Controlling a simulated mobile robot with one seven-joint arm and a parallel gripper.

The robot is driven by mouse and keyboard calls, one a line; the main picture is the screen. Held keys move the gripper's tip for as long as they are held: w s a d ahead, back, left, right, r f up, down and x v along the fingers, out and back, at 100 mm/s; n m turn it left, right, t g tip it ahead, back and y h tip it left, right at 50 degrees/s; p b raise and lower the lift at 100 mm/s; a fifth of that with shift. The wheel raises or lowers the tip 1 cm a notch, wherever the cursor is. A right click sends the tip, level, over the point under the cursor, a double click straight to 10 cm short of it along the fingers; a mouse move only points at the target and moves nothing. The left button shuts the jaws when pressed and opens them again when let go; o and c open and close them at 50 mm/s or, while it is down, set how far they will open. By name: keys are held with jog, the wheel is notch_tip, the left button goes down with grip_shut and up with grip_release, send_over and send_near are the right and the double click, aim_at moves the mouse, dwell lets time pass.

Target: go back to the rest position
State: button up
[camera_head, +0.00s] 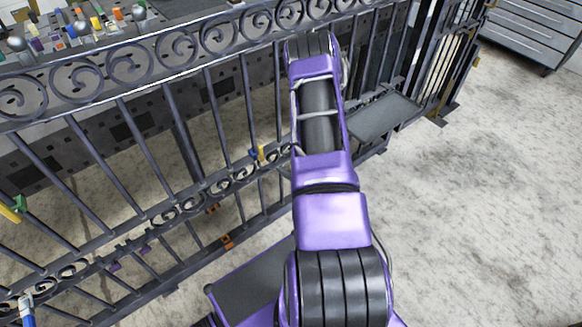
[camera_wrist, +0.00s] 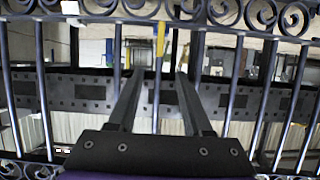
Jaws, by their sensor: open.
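My gripper (camera_wrist: 157,76) is open in the wrist view. Its two dark fingers are spread apart and point at the bars of the scroll gate (camera_wrist: 265,100). An upright bar with a yellow section (camera_wrist: 161,38) shows between the fingertips. I see nothing held, and I cannot tell whether the fingers touch the gate. In the head view my purple arm reaches forward over the gate's right part, and the gripper is hidden behind the arm. The dark metal gate (camera_head: 150,150) runs across the left and middle, with scrollwork along its top.
A perforated bench (camera_head: 225,95) stands behind the gate, with small coloured objects (camera_head: 97,23) on top at the upper left. A flat grey plate (camera_head: 384,116) sits right of the arm. A grey drawer cabinet (camera_head: 535,32) stands at the upper right. The floor (camera_head: 480,200) at right is clear.

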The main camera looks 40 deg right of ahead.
jog(key=shift+s+r, duration=0.2)
jog(key=shift+s, duration=0.2)
